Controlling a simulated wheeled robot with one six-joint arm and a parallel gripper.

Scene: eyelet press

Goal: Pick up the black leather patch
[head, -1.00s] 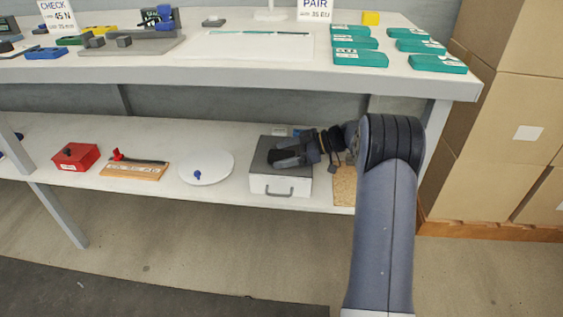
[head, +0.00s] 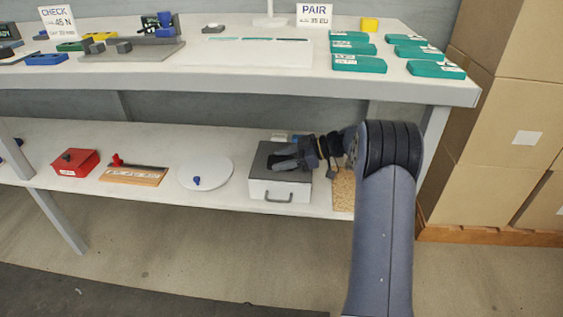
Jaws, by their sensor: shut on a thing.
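My gripper (head: 276,159) is over the dark grey top of a white drawer box (head: 281,189) on the lower shelf, reaching in from the right. Its fingers are close together, shut on a small dark thing at their tips, which I take to be the black leather patch (head: 278,155). The patch is mostly hidden by the fingers and hard to tell from the dark box top. I cannot tell whether it is clear of that top.
On the lower shelf (head: 230,200) are a white disc (head: 218,174) with a blue knob, a wooden board (head: 134,176) and a red box (head: 75,163). A cork piece (head: 343,190) lies right of the drawer box. The upper bench edge (head: 250,84) overhangs my gripper. Cartons (head: 505,140) stand at right.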

